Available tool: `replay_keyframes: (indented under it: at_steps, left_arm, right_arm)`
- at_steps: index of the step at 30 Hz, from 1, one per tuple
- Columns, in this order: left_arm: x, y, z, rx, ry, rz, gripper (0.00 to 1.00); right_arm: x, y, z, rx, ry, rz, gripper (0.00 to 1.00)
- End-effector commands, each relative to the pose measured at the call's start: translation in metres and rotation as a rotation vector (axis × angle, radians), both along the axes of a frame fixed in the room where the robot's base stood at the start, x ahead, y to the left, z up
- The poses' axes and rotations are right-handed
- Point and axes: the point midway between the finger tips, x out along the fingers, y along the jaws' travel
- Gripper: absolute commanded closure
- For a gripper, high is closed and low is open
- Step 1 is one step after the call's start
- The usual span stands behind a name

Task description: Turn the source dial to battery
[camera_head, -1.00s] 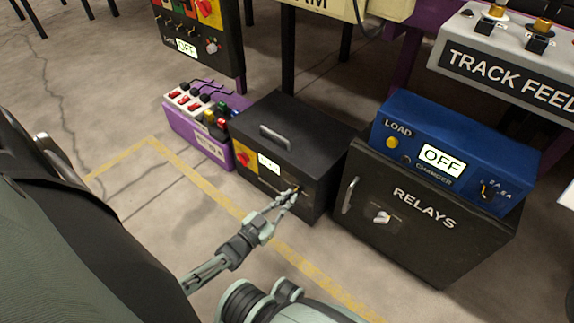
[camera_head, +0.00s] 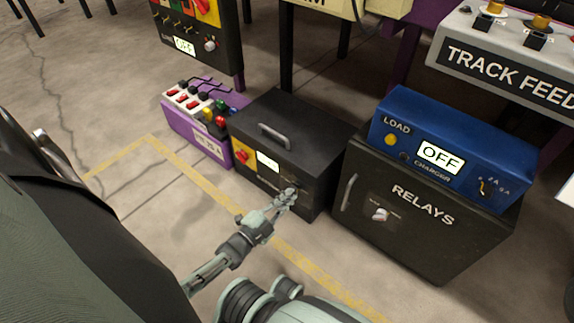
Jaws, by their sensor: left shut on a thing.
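A black box with a top handle (camera_head: 290,128) stands on the floor in the middle of the view. Its front carries a red knob on a yellow patch (camera_head: 244,158) and a small lit screen (camera_head: 268,162); the writing is too small to read. My left gripper (camera_head: 289,194) is at the right part of this front, shut on a small part there. The fingers hide that part, so I cannot tell which way a dial there points. My right gripper is not in view.
A purple box with switches (camera_head: 198,137) stands left of the black box. To the right, a blue charger reading OFF (camera_head: 455,150) sits on a black RELAYS cabinet (camera_head: 420,235). A TRACK FEED panel (camera_head: 505,75) overhangs at upper right. Floor in front is clear.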

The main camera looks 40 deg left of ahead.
Motion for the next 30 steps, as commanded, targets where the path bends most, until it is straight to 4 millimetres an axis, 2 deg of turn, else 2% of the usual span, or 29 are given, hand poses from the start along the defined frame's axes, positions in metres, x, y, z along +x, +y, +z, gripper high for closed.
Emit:
replay_keyframes:
  at_steps: [9, 24, 25, 29, 30]
  left_arm:
    - [0.0005, -0.0008, 0.0003, 0.102, -0.01, -0.001, 1.0]
    - [0.0006, -0.0011, 0.0001, 0.117, -0.01, -0.002, 1.0]
    - [0.0006, -0.0011, 0.0001, 0.117, -0.01, -0.002, 0.88]
    - [0.0005, -0.0009, 0.0, 0.117, -0.01, -0.002, 0.72]
    - [0.0005, -0.0009, 0.0, 0.116, -0.01, -0.002, 0.71]
  right_arm:
    - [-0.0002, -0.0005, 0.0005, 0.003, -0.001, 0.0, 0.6]
    - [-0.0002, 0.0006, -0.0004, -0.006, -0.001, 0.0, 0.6]
    - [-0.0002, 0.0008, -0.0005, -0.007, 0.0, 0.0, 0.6]
    - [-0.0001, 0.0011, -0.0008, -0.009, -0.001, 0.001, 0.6]
    - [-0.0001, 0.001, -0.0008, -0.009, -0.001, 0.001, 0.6]
